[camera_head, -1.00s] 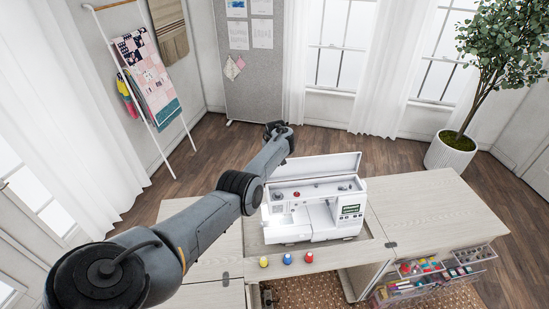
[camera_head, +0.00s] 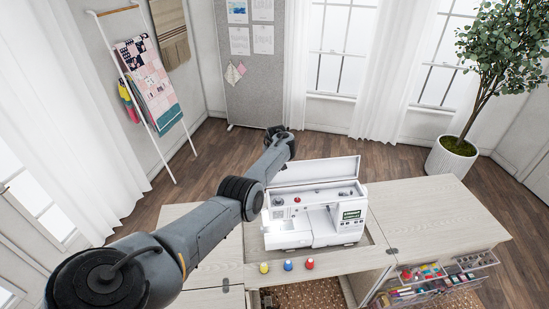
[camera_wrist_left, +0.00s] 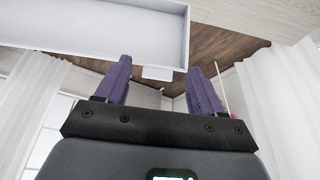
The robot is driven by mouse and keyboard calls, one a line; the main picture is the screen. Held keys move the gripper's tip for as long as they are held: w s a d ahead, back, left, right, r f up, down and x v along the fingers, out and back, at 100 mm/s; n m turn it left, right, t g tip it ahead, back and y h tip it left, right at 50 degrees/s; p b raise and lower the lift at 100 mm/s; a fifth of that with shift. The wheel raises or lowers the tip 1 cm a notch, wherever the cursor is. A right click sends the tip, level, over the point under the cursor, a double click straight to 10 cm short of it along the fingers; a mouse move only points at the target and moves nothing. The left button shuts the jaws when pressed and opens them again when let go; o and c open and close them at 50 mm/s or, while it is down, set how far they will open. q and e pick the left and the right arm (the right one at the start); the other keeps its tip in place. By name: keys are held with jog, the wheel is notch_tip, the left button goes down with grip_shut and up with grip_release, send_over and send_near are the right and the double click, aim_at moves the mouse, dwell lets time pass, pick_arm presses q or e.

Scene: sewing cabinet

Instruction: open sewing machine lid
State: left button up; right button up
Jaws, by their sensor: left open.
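The white sewing machine (camera_head: 318,226) sits in the recess of the pale wood cabinet. Its lid (camera_head: 318,171) is raised and stands up behind the machine, so the top with its dials is exposed. My left arm reaches over from the left. The lid's hollow white underside (camera_wrist_left: 105,28) shows close beyond the fingertips. My right gripper is not visible.
Yellow, blue and red spools (camera_head: 288,265) stand on the cabinet's front strip. The right cabinet top (camera_head: 440,215) is clear. Open clear drawers (camera_head: 430,280) with sewing supplies hang below it. A potted tree (camera_head: 453,155) stands at the back right.

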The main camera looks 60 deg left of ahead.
pick_arm(q)
jog(key=p+v, duration=0.2)
jog(key=v, duration=0.8)
jog(key=shift+d+r, duration=0.15)
jog(key=shift+r, duration=0.1)
